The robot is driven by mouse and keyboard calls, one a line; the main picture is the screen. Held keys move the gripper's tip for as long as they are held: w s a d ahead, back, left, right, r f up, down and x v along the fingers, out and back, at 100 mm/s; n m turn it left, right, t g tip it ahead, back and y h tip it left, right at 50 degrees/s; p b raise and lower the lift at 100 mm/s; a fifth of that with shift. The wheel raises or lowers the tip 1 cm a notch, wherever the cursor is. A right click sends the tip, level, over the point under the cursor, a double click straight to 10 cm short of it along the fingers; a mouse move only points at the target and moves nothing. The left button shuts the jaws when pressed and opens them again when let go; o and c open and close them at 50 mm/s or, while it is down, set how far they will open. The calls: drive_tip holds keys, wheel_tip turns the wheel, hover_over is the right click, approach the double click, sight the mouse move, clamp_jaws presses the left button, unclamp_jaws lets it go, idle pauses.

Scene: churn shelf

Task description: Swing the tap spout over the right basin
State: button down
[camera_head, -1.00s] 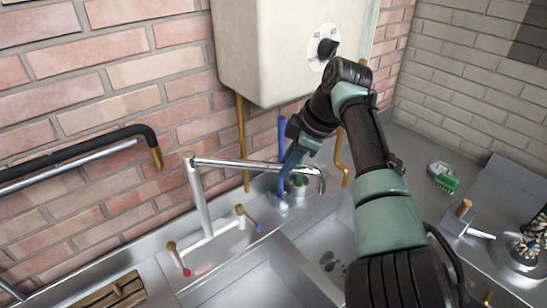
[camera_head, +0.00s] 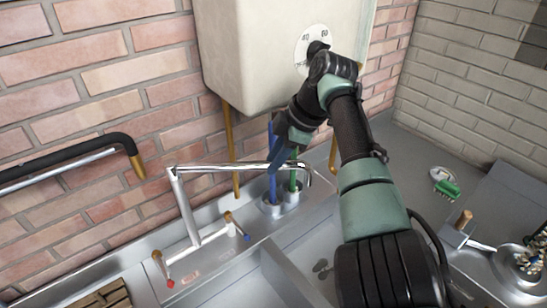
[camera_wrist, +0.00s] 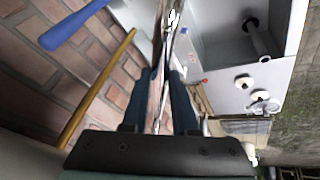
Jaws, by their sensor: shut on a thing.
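The chrome tap spout (camera_head: 225,166) runs to the right from its upright pipe (camera_head: 186,205), roughly along the brick wall, with its bent tip (camera_head: 308,178) at the right. The tip appears above the back rim near the right basin (camera_head: 318,240); I cannot tell whether it is over the basin. My gripper (camera_head: 277,166) is shut on the outer part of the spout. In the wrist view, the two dark blue fingers of my gripper (camera_wrist: 160,80) close around the spout (camera_wrist: 161,55). The left basin (camera_head: 235,288) lies beyond the divider.
A metal cup (camera_head: 280,203) with a blue handle (camera_head: 271,150) and a green handle (camera_head: 293,178) stands behind the spout. A cream boiler (camera_head: 265,60) hangs above, with a brass pipe (camera_head: 229,145). A green brush (camera_head: 447,188) lies at right.

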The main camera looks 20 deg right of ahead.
drive_tip(key=c, duration=0.7)
unclamp_jaws()
drive_tip(key=shift+a, duration=0.1)
drive_tip(key=b+v, duration=0.3)
drive_tip(key=v, duration=1)
drive_tip(key=shift+s, duration=0.1)
